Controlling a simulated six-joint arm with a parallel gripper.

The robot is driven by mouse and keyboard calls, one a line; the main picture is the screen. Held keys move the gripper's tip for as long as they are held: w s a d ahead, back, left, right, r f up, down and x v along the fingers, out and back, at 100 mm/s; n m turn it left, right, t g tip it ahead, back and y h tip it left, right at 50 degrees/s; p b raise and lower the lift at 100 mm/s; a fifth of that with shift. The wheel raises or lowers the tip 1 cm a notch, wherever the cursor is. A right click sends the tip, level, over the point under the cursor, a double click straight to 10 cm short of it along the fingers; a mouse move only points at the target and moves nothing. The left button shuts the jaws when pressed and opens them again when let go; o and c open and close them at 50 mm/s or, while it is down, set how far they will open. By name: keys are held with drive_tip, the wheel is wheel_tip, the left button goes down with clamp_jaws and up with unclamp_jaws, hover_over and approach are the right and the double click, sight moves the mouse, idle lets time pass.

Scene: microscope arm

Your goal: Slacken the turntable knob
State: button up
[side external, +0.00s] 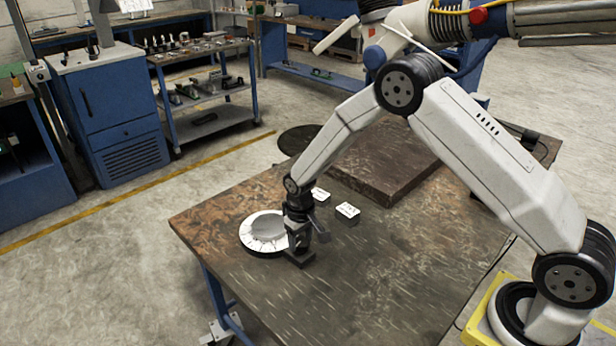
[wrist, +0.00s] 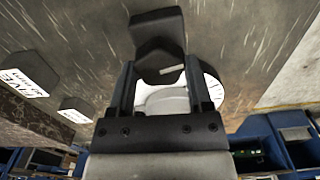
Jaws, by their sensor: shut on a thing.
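The turntable is a white disc with dark marks around its rim (side external: 250,236), on the near left part of the table. A black block (side external: 301,259) stands at its right edge. In the wrist view a dark piece, which looks like the turntable knob (wrist: 158,48), sits between the fingertips, with the white disc (wrist: 212,90) behind. My gripper (side external: 298,238) points down at the disc's right edge; in the wrist view its two fingers (wrist: 160,72) are shut on the dark piece. The exact contact is hard to see, and the fingers hide part of the disc.
Two small white-topped boxes (side external: 347,211) (side external: 320,195) lie right of and behind my gripper. A raised dark slab (side external: 390,160) covers the table's back. The table's front and right (side external: 400,270) are clear. A blue cabinet (side external: 115,115) and tool cart (side external: 205,95) stand far off.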

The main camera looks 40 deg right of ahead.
sight(301, 242)
drive_tip(key=n, duration=1.3)
drive_tip(key=shift+n, duration=0.4)
drive_tip(key=o, duration=1.3)
drive_tip(key=shift+r, duration=0.1)
drive_tip(key=shift+r, duration=3.85)
drive_tip(key=shift+s, duration=0.1)
